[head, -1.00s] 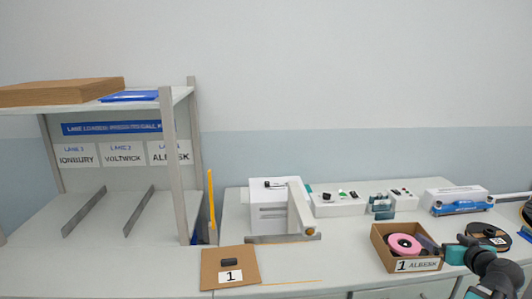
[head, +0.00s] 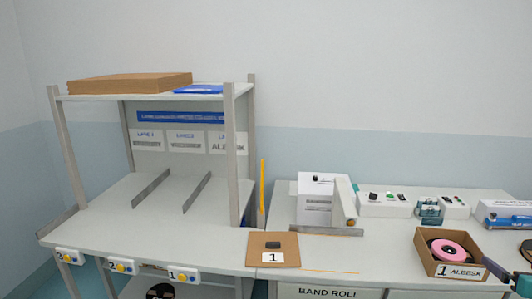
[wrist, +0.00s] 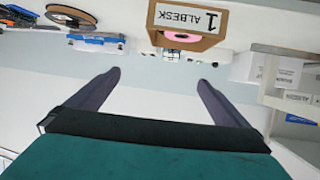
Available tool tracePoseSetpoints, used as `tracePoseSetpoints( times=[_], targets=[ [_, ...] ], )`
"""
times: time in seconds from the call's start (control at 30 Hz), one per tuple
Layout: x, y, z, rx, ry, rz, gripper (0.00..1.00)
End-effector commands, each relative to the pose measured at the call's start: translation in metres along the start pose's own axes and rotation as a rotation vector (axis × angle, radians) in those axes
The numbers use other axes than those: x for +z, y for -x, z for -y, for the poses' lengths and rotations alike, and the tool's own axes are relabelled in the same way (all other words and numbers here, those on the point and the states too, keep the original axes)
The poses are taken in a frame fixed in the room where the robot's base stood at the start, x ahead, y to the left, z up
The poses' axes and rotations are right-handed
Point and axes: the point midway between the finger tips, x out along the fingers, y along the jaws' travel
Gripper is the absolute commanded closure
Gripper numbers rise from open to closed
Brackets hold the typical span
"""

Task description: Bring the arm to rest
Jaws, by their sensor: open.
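My gripper (wrist: 158,90) shows in the wrist view with its two dark fingers spread wide apart and nothing between them. The wrist view is upside down relative to the head view. The fingers are clear of the cardboard box marked "1 ALBESK" (wrist: 153,22), which lies beyond them at the top.
A pink roll (head: 450,250) lies in the box. A brown board (head: 285,254) with a "1" card lies on the bench. A lane shelf (head: 245,100) stands at the left, with a cardboard slab (head: 130,83) on top. A white device (head: 315,205) stands mid-bench.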

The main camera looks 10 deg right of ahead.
Motion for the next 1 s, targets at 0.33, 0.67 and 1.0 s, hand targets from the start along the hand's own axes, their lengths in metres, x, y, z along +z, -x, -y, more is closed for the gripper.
tracePoseSetpoints(
  times=[0.33,0.67,1.0],
  targets=[
    [0.024,-0.023,0.029,-0.051,-0.024,0.056,0.0],
    [0.069,-0.059,0.084,-0.138,-0.062,0.165,0.0],
    [0.161,-0.103,0.197,-0.285,-0.106,0.395,0.0]
  ],
)
